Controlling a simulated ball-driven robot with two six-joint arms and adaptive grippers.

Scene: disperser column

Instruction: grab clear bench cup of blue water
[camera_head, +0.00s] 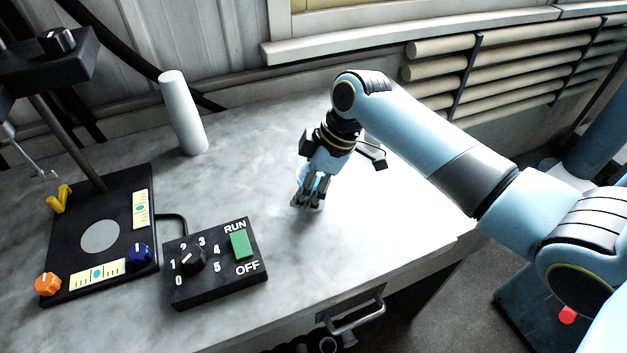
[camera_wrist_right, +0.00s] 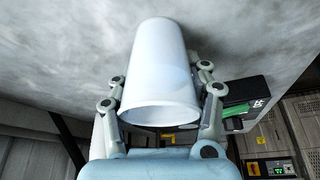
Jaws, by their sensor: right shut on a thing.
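My right gripper (camera_head: 312,190) is on the bench's right half and is shut on a cup. The cup is mostly hidden behind the fingers in the head view, where a pale blue tint shows between and beside them. In the right wrist view the cup (camera_wrist_right: 160,65) fills the middle, looks pale whitish-blue, and has one finger of the right gripper (camera_wrist_right: 162,100) on each side. I cannot make out the water level inside. Whether the cup touches the bench is unclear. My left gripper is not in view.
The grey marbled bench (camera_head: 370,230) is clear around my right gripper. A black control box (camera_head: 215,265) with dial and green switch stands at front left. A white cylinder (camera_head: 183,112) stands near the wall.

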